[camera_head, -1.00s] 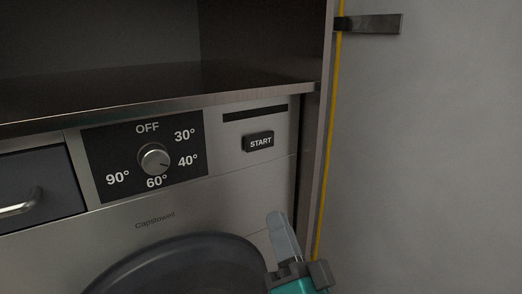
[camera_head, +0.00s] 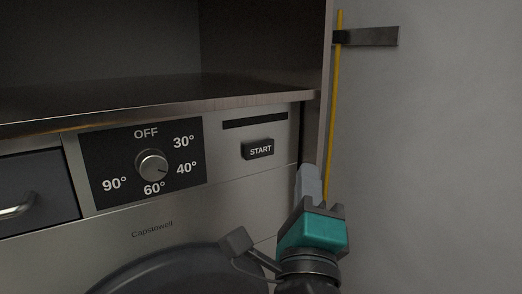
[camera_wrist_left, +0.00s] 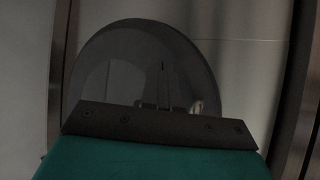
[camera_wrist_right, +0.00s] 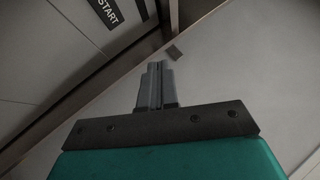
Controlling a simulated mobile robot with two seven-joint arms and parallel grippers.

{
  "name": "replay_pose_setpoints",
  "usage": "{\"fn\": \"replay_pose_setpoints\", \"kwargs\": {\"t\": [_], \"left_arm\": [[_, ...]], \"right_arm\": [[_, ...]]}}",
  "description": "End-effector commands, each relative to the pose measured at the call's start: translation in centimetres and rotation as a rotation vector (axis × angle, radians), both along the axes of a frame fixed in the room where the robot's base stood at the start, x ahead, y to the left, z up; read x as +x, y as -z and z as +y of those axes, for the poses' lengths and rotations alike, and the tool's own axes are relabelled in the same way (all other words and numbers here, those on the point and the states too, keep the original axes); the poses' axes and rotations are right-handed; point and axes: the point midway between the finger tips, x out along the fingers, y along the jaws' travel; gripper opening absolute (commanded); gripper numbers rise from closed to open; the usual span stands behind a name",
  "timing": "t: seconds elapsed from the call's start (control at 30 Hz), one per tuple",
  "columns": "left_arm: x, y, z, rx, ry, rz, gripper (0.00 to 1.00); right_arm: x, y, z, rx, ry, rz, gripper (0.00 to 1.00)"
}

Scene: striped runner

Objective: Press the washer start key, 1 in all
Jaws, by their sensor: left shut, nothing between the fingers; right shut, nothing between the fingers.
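The washer start key (camera_head: 258,149) is a dark rectangular button marked START, on the right of the washer's front panel. It also shows at the top left of the right wrist view (camera_wrist_right: 107,12). My right gripper (camera_head: 308,171) is shut and empty, below and to the right of the key in the head view, and apart from it. Its closed fingers also show in the right wrist view (camera_wrist_right: 155,66). My left gripper (camera_wrist_left: 165,68) is outside the head view. In the left wrist view its fingers are dark and shut, in front of the round washer door (camera_wrist_left: 112,76).
A temperature dial (camera_head: 152,164) sits left of the key. A shelf edge (camera_head: 200,95) juts out above the panel. A drawer handle (camera_head: 17,206) is at the far left. A yellow strip (camera_head: 336,100) and grey wall (camera_head: 440,150) are on the right.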

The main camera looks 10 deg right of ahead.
Motion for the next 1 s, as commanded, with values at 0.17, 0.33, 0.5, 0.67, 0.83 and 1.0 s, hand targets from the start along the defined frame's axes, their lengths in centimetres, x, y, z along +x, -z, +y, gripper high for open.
{"fn": "replay_pose_setpoints", "kwargs": {"t": [0.17,0.33,0.5,0.67,0.83,1.0], "left_arm": [[0.0,0.5,0.0,0.000,0.000,0.000,0.00],[0.0,1.3,0.0,0.000,0.000,0.000,0.00],[0.0,1.7,0.0,0.000,0.000,0.001,0.00],[-0.1,1.3,0.0,0.000,0.000,0.002,0.00],[0.0,1.2,0.0,0.000,0.000,0.002,0.00],[0.0,1.2,0.0,0.000,0.000,0.001,0.00]], "right_arm": [[1.4,0.1,0.5,-0.001,0.001,-0.003,0.00],[3.7,0.2,1.3,-0.001,0.002,-0.003,0.00],[5.9,0.0,2.1,-0.001,0.002,-0.001,0.00],[7.4,-0.1,2.7,-0.001,0.001,-0.002,0.00],[8.1,0.0,2.9,-0.002,0.001,0.000,0.00],[8.1,0.0,2.9,-0.001,0.001,-0.001,0.00]]}}
